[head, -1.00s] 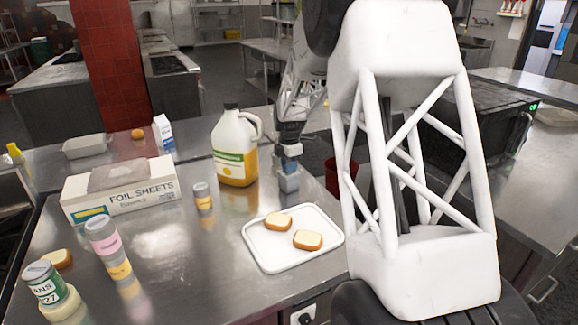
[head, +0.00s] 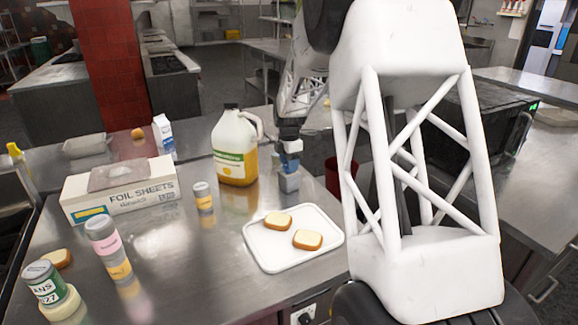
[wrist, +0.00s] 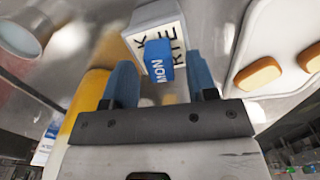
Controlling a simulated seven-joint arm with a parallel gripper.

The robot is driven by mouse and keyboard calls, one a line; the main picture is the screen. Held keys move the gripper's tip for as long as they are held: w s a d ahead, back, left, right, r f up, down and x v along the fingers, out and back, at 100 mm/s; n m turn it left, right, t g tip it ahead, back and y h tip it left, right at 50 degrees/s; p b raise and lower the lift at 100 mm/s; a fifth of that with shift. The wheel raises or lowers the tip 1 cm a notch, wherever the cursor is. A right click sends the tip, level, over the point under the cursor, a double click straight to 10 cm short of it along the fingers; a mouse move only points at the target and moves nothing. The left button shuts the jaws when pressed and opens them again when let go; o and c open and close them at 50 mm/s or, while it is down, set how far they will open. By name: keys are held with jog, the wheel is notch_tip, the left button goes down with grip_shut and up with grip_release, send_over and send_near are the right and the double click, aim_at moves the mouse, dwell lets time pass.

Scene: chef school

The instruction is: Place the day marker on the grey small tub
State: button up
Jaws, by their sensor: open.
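The day marker (wrist: 158,62) is a small blue block lettered MON. In the wrist view it lies against the white, dark-lettered face of the grey small tub (wrist: 145,14). In the head view the tub (head: 289,182) stands on the steel counter beside the jug. My gripper (wrist: 162,82) is open, one blue finger on each side of the marker, with visible space between fingers and marker. In the head view my gripper (head: 290,161) is just above the tub. I cannot make out the marker there.
A jug of yellow liquid (head: 235,148) stands close left of my gripper. A white tray (head: 262,262) with two bread slices lies in front. A foil box (head: 125,203), a small shaker (head: 203,197) and stacked tins (head: 103,232) stand further left. Bare counter lies between them.

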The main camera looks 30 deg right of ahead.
notch_tip(320, 180, up, 11)
dwell(0.5)
dwell(0.7)
jog(key=s+a+r+m+t, duration=0.1)
jog(key=s+a+r+m, duration=0.3)
jog(key=s+a, duration=0.55)
jog(key=s+a+r+m, duration=0.3)
jog(key=s+a+m, duration=0.25)
jog(key=s, duration=0.75)
jog(key=s+a+f+m, duration=0.2)
jog(key=s+a+m, duration=0.1)
jog(key=s, duration=0.4)
jog(key=s+a+f+m+t, duration=0.1)
jog(key=s+a+f+m, duration=0.1)
jog(key=s, duration=0.6)
jog(key=s+a+f+m, duration=0.2)
jog(key=s+a+m, duration=0.1)
jog(key=s, duration=0.5)
jog(key=shift+s+a+f+m+t, duration=0.15)
jog(key=shift+s+a+m+t, duration=0.1)
jog(key=shift+a+m+t, duration=0.1)
